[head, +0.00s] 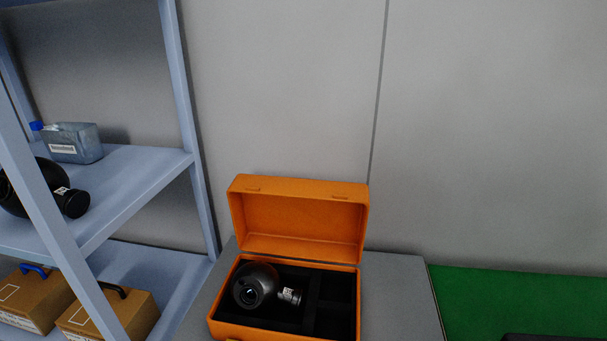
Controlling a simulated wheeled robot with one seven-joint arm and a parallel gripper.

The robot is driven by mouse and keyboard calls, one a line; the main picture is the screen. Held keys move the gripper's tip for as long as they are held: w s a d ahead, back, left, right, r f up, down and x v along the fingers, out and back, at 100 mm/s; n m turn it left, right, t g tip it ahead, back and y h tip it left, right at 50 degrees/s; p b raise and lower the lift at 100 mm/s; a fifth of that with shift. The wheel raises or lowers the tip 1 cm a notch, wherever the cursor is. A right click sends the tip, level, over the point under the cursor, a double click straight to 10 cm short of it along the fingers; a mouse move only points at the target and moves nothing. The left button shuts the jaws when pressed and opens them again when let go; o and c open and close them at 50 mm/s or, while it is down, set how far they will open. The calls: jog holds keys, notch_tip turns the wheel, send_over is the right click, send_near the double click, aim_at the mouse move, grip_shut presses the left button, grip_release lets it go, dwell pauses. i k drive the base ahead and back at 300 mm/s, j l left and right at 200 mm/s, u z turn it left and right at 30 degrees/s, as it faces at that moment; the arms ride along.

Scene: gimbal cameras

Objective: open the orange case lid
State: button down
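The orange case (215,329) stands on a grey surface at the lower middle of the head view. Its lid (299,222) is open and stands up at the back, with its hollow inner side facing me. The case has a black lining with compartments. A black gimbal camera (257,287) with a round body and a small white label lies in the left part. The right compartments look empty. The front edge of the case is cut off by the frame. My gripper is not in view.
A blue-grey shelf (150,183) stands at the left, holding a clear container (75,143), another black gimbal camera (38,187) and brown boxes (28,297). A green surface (500,300) lies at the right, with a dark object at its front edge. A grey wall is behind.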

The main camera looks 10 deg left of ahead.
aim_at(317, 220)
jog(key=j+u, duration=0.15)
jog(key=u, duration=0.35)
jog(key=j+u, duration=0.15)
jog(key=u, duration=0.35)
jog(key=i+j+u, duration=0.1)
jog(key=u, duration=0.4)
jog(key=i+u, duration=0.1)
jog(key=i, duration=0.15)
jog(key=i+z, duration=0.2)
jog(key=z, duration=0.2)
jog(key=i+z, duration=0.25)
jog(key=z, duration=0.15)
jog(key=i+z, duration=0.1)
jog(key=z, duration=0.3)
jog(key=i+z, duration=0.15)
jog(key=z, duration=0.25)
jog(key=i+z, duration=0.1)
jog(key=z, duration=0.3)
jog(key=l+u, duration=0.15)
jog(key=j+z, duration=0.15)
